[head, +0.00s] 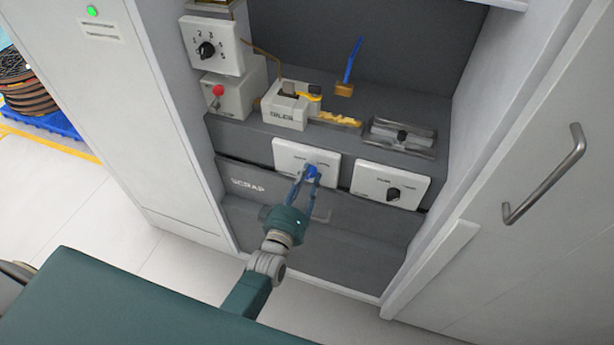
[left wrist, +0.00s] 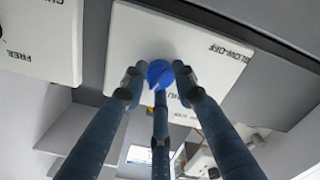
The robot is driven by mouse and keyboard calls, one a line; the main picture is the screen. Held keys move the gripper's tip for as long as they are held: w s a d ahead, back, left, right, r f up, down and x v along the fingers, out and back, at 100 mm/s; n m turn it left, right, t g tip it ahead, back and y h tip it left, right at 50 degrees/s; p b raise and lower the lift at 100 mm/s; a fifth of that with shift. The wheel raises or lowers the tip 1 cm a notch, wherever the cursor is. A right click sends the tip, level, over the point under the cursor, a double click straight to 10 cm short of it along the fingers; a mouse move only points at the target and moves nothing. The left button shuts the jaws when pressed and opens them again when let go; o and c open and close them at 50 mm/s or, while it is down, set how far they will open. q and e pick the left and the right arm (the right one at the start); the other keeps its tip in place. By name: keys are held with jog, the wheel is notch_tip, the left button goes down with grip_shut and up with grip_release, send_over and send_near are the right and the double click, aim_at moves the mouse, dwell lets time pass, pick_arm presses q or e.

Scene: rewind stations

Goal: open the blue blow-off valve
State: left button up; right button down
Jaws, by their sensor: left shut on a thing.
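The blue blow-off valve is a blue knob (head: 313,170) on a white panel (head: 291,152), set in the front edge of the grey bench. My left gripper (head: 307,176) reaches it from the front, with its fingers around the knob. In the left wrist view the blue knob (left wrist: 159,72) sits between the fingertips of my left gripper (left wrist: 158,82), in front of the white panel (left wrist: 135,32) lettered "BLOW-OFF". The fingers are shut on the knob and hide part of it and its lettering. My right gripper is not in view.
A second white panel (head: 367,181) with a black knob is close to the right. A drawer front (head: 245,172) marked SCRAP lies below. On the bench stand a white device (head: 284,112), a grey fixture (head: 401,137) and a block with a blue stick (head: 345,88). Cabinet walls flank both sides.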

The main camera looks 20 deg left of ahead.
pick_arm(q)
jog(key=shift+f+m, duration=0.15)
jog(key=shift+m, duration=1.95)
jog(key=shift+c, duration=0.2)
jog(key=shift+p, duration=0.3)
jog(key=o, duration=1.2)
jog(key=shift+c, duration=0.2)
jog(key=shift+s, duration=0.1)
jog(key=s, duration=1.2)
jog(key=shift+a, duration=0.2)
